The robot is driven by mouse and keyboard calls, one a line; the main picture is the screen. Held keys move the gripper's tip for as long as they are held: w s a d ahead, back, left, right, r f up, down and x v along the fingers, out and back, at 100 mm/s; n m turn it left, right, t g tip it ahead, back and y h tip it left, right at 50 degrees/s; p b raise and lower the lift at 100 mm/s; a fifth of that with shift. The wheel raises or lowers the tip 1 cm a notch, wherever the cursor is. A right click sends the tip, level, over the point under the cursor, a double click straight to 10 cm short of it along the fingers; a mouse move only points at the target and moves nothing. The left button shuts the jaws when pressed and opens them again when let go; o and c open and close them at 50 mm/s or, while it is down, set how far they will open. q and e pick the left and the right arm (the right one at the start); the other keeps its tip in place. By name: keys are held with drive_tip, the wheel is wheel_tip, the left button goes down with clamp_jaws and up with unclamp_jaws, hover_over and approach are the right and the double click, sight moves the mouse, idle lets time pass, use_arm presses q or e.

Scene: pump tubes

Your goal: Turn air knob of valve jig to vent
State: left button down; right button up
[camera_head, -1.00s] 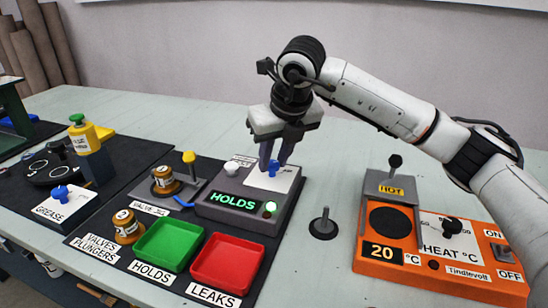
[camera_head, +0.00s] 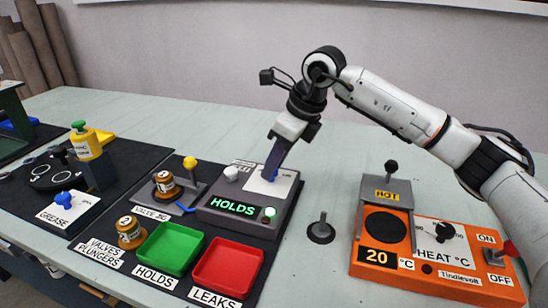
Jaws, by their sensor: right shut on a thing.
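My left gripper is out of view.
A brass valve (camera_head: 166,186) sits in the jig's left part by a yellow-topped lever (camera_head: 190,163). Another valve (camera_head: 129,234) stands near green (camera_head: 169,247) and red (camera_head: 228,265) trays. An orange heater (camera_head: 435,265) is at right; a black lever (camera_head: 321,231) stands between.

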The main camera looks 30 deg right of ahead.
drive_tip(key=n+p, duration=0.1)
drive_tip(key=n, duration=0.1)
drive_tip(key=shift+w+d+r+n+g+y+p, duration=0.1)
drive_tip(key=shift+r+n+g+y+p, duration=0.1)
drive_tip(key=shift+n+g+y+p, duration=0.2)
drive_tip(key=n+g+p, duration=0.1)
drive_tip(key=n+p, duration=0.1)
drive_tip(key=n, duration=0.1)
drive_tip(key=shift+w+d+n+y, duration=0.1)
drive_tip(key=shift+w+n+y, duration=0.05)
drive_tip(key=shift+n+y, duration=0.2)
drive_tip(key=n+g+p, duration=0.1)
drive_tip(key=n, duration=0.1)
drive_tip(key=shift+w+n+y, duration=0.1)
drive_tip(key=shift+n+y, duration=0.15)
drive_tip(key=shift+n, duration=0.1)
drive_tip(key=shift+f+n+g+p, duration=0.1)
drive_tip(key=shift+n+g+p, duration=0.25)
drive_tip(key=shift+n, duration=0.45)
drive_tip(key=o, duration=1)
